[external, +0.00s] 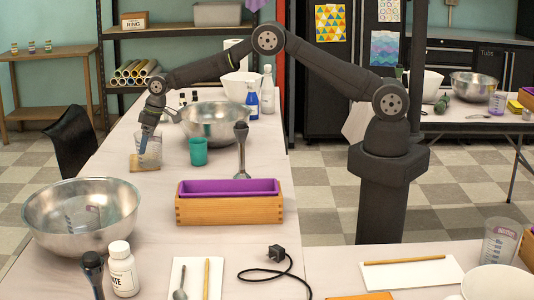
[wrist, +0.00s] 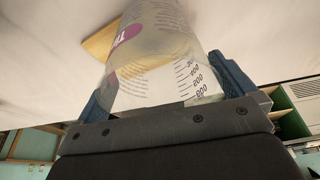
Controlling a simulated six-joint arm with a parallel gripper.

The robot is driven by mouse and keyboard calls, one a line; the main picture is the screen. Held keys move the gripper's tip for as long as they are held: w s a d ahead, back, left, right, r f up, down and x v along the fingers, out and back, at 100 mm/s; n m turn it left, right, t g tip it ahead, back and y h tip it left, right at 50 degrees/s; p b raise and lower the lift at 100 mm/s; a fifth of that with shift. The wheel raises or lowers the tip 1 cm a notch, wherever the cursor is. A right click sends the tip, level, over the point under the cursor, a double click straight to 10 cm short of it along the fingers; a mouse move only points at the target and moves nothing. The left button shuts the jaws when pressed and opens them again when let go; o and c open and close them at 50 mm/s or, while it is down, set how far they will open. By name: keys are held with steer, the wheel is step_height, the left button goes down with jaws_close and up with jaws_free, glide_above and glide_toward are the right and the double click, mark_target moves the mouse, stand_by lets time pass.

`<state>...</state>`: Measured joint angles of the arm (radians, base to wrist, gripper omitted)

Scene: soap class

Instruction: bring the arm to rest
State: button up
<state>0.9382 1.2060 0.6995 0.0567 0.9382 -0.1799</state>
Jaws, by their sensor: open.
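My gripper (external: 148,140) is at the far left of the table, at a clear measuring cup (external: 151,158). In the wrist view the clear measuring cup (wrist: 155,60), with dark scale marks and a purple round label, stands between the two blue fingers of my gripper (wrist: 165,88). The fingers are spread wide, one on each side of the cup. Whether they touch it is hard to tell. My arm reaches across from its column at the right. The cup's base is beside or on a small tan board (external: 146,163).
A teal cup (external: 198,151) and a large steel bowl (external: 215,124) stand right of the gripper. A wooden soap mould with purple lining (external: 229,208) and another steel bowl (external: 80,222) are nearer. Blue and white bottles stand behind. Bare table lies left of the mould.

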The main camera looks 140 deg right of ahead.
step_height(320, 180, up, 11)
steer(key=s+a+m, duration=0.1)
steer(key=s+a, duration=0.2)
steer(key=a, duration=0.5)
steer(key=s+a, duration=0.4)
steer(key=a, duration=0.4)
steer(key=w+a+f, duration=0.4)
steer(key=w+f, duration=0.5)
steer(key=w, duration=0.2)
